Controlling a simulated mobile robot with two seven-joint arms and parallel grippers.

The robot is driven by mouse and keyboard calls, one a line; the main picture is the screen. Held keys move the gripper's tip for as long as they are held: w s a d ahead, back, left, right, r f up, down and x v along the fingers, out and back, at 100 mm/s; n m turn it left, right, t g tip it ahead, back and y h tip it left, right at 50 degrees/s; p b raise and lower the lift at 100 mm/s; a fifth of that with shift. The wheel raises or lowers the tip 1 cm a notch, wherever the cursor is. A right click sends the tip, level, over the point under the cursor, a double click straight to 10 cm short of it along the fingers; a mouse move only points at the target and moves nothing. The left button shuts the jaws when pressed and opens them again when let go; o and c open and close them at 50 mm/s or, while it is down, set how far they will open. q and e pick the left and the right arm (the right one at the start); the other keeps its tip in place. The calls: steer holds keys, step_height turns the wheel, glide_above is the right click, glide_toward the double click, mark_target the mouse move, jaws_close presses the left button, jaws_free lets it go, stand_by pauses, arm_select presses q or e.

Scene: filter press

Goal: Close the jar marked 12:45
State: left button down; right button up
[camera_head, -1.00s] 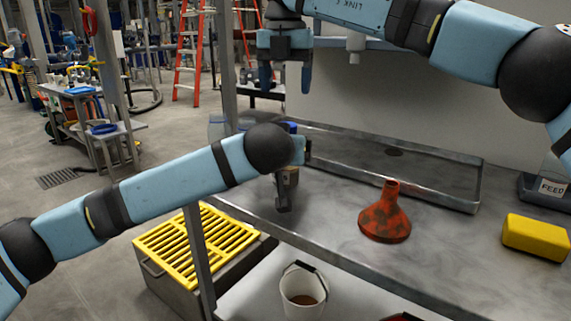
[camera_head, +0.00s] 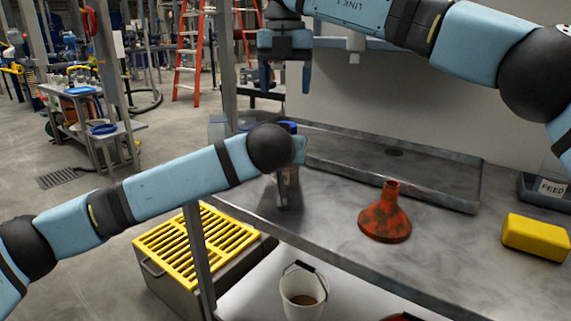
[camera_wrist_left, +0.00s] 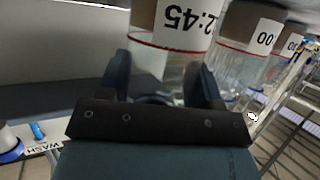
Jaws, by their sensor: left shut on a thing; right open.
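The jar marked with a label reading "2:45" in its visible part (camera_wrist_left: 176,56) stands between the fingers of my left gripper (camera_wrist_left: 161,78) in the left wrist view. It looks upside down there, with brown matter by the label and clear liquid beyond. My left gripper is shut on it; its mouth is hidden. In the head view the black joint of my left arm covers most of this place. A small blue part (camera_head: 289,127) shows just above that joint; I cannot tell whether it is a lid. My right gripper (camera_head: 285,90) hangs open and empty above the bench's back left.
More labelled jars (camera_wrist_left: 262,40) stand close beside the held one. A shallow metal tray (camera_head: 440,194), an orange-red funnel (camera_head: 385,218), a yellow block (camera_head: 535,237) and a FEED container (camera_head: 550,188) are on the bench. A white bucket (camera_head: 302,292) is below.

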steer(key=n, duration=0.5)
steer(key=shift+n, duration=0.3)
steer(key=n, duration=0.8)
steer(key=shift+n, duration=0.3)
steer(key=n, duration=0.8)
steer(key=shift+n, duration=0.3)
steer(key=n, duration=1.2)
